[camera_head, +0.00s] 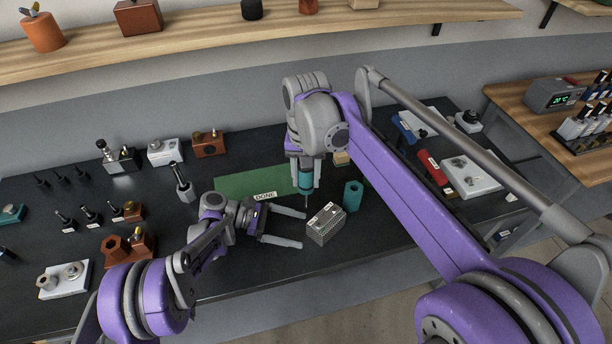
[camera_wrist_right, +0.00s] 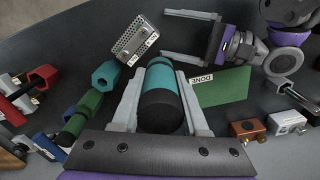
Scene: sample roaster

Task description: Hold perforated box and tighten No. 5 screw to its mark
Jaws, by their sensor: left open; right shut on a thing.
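The perforated box (camera_head: 324,226) is a light grey block with rows of holes and a white label, standing near the front edge of the black bench. It also shows in the right wrist view (camera_wrist_right: 134,38). My left gripper (camera_head: 303,229) is open, its two fingers pointing at the box's left side, apart from it as far as I can see. My right gripper (camera_head: 305,178) is shut on a teal and black screwdriver (camera_wrist_right: 160,88), held upright with its thin shaft pointing down, left of and behind the box. The No. 5 screw and its mark are too small to make out.
A green mat labelled DONE (camera_head: 235,185) lies behind my left gripper. A teal hexagonal holder (camera_head: 352,196) stands right of the box. Several drivers and blocks (camera_head: 88,213) fill the bench's left. A red tool (camera_head: 432,165) and a white plate (camera_head: 470,178) lie at right.

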